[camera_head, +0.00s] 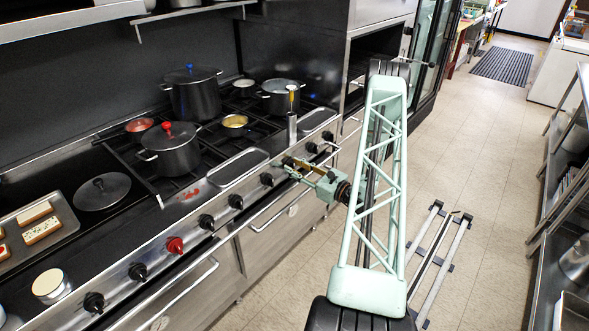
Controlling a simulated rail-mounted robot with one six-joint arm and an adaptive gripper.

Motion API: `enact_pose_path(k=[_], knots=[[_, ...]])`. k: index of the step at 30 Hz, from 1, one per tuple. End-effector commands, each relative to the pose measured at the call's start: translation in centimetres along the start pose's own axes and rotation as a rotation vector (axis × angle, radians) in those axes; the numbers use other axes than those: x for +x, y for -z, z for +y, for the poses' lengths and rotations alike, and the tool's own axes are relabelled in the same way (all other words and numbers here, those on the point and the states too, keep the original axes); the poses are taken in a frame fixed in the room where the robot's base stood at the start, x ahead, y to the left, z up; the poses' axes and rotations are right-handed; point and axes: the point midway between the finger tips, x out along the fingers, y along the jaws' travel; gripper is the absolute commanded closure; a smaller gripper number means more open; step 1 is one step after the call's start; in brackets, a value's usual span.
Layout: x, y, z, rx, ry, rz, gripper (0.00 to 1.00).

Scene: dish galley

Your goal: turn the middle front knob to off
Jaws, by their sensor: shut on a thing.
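A row of black knobs runs along the stove's steel front panel (222,212), with one red knob (176,245) among them. My gripper (287,166) reaches the panel from the right and is shut on a black knob (288,161) right of the row's middle. The fingers partly hide this knob, and its pointer direction is too small to read. Another black knob (267,179) sits just left of the fingers, and one more (311,147) sits just beyond them.
A pot with a red lid knob (171,155), a tall pot (193,95) and a right-hand pot (281,97) stand on the burners. An oven handle (283,208) juts out below the panel.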

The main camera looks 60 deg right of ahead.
Motion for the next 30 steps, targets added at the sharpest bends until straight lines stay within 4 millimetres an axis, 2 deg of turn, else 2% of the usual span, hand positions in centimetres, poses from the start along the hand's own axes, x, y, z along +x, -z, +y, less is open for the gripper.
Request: enact_pose_path(k=[19,20,23,30], knots=[[0.0,0.01,-0.02,0.063,0.0,0.0,0.82],[0.0,0.01,-0.02,0.063,0.0,0.0,0.69],[0.0,0.01,-0.02,0.062,0.0,0.0,0.6],[0.0,0.01,-0.03,0.062,0.0,0.0,0.58]])
